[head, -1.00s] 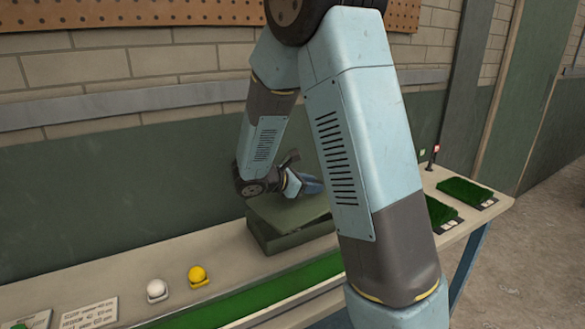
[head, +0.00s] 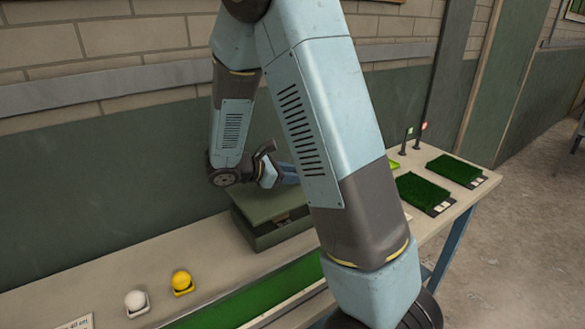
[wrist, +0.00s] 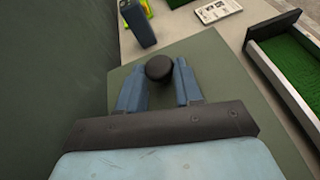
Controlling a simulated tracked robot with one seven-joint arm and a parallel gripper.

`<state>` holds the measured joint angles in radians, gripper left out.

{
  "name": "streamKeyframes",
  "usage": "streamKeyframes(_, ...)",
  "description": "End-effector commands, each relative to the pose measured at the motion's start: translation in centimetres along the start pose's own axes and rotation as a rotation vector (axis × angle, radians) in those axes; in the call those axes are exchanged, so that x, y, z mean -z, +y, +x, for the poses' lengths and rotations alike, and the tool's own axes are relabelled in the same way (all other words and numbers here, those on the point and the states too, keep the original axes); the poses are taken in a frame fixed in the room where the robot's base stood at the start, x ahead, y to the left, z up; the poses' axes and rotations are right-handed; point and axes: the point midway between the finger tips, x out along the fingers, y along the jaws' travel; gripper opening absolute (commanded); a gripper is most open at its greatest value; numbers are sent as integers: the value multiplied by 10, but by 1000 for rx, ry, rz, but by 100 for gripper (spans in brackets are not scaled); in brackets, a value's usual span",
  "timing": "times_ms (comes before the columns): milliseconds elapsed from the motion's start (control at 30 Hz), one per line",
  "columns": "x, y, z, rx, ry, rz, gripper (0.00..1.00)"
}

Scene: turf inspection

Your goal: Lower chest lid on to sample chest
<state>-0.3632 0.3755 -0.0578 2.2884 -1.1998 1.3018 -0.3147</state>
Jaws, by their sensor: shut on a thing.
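The chest lid (head: 262,203) is a flat, dull green panel at the far side of the bench. It lies over the sample chest (head: 275,238), a green box. A dark gap shows between lid and chest at the front right, so the lid does not look flush there. In the wrist view the lid (wrist: 215,85) fills the middle, with a round black knob (wrist: 159,68) on it. My gripper (wrist: 159,78) is shut on this knob, a finger on each side. In the head view my arm hides the right part of lid and chest.
A white ball (head: 136,300) and a yellow ball (head: 181,281) sit in holders at the left front. A green turf strip (head: 270,298) runs along the front. Turf trays (head: 425,192) stand to the right. The green wall (head: 100,190) is close behind the chest.

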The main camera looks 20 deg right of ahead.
Motion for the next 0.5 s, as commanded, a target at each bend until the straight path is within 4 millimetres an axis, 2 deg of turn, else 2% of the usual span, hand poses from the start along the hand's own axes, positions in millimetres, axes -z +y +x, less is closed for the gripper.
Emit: streamKeyframes(500, 33, -6, 13, -2, 0, -1, 0)
